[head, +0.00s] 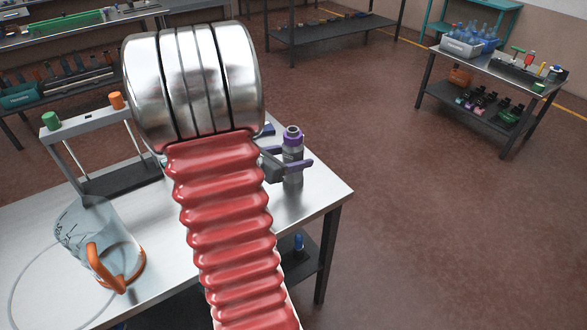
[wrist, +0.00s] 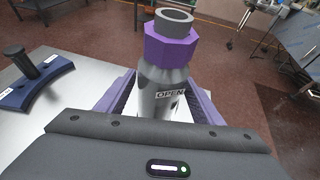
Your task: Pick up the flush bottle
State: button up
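The flush bottle, as I take it, is a grey bottle with a purple collar and grey top ring. It stands upright on the steel table at the right end in the head view (head: 293,149). In the wrist view (wrist: 168,75) it fills the middle, with a dark label reading "OPEN". My gripper (wrist: 163,98) has its purple fingers on either side of the bottle. They look apart, with small gaps showing beside the bottle; contact is hard to judge. In the head view my gripper (head: 286,158) is partly hidden behind my arm.
The steel table (head: 318,198) carries a clear jug with an orange handle (head: 118,270) and a grey frame with green and orange knobs (head: 85,120). A dark blue holder with a black knob (wrist: 38,80) lies left of the bottle.

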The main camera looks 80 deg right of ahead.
jog(key=shift+r, duration=0.1)
grip_shut()
dwell(0.5)
